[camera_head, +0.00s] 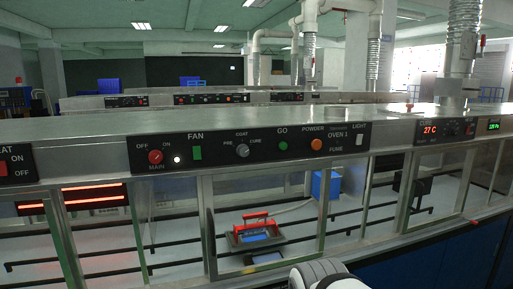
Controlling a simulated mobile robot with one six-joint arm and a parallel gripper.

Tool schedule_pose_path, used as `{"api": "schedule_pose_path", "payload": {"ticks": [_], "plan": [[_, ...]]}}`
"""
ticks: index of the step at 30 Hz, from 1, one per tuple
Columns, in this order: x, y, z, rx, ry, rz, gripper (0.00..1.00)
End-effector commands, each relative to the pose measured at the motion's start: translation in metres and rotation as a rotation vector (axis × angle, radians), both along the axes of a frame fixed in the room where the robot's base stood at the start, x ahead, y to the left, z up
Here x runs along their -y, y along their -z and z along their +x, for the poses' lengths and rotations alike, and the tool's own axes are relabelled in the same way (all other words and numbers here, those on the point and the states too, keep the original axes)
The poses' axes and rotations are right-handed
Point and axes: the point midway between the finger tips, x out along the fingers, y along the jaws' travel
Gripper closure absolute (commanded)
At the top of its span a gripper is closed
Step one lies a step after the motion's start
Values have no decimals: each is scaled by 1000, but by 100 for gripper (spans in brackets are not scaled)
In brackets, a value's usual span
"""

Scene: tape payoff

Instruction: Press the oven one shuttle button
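The oven one control panel (250,146) runs along the front top edge of the metal oven. It is black and carries the words OVEN 1. It bears a red MAIN knob (155,157), a green FAN switch (197,153), a grey PRE/COAT/CURE knob (242,150), a round green GO button (283,146), a round orange POWDER button (316,144) and a white LIGHT switch (360,140). I cannot read the word shuttle on any control. A white part of my arm shows at the bottom centre, below the panel. My gripper's fingers are not in view.
Below the panel, behind glass in metal frames, a tray with a red handle (257,222) sits near dark rails. A blue box (325,185) stands behind. Red heater bars (95,195) glow at left. A display (430,129) reads 27 C at right. More ovens stand behind.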

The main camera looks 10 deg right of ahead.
Motion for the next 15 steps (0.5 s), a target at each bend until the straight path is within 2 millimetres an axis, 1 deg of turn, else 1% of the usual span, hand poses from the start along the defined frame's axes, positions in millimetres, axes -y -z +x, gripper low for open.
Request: {"api": "schedule_pose_path", "payload": {"ticks": [1,2,15], "plan": [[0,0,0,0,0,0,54],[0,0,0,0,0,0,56],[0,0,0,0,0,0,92]]}}
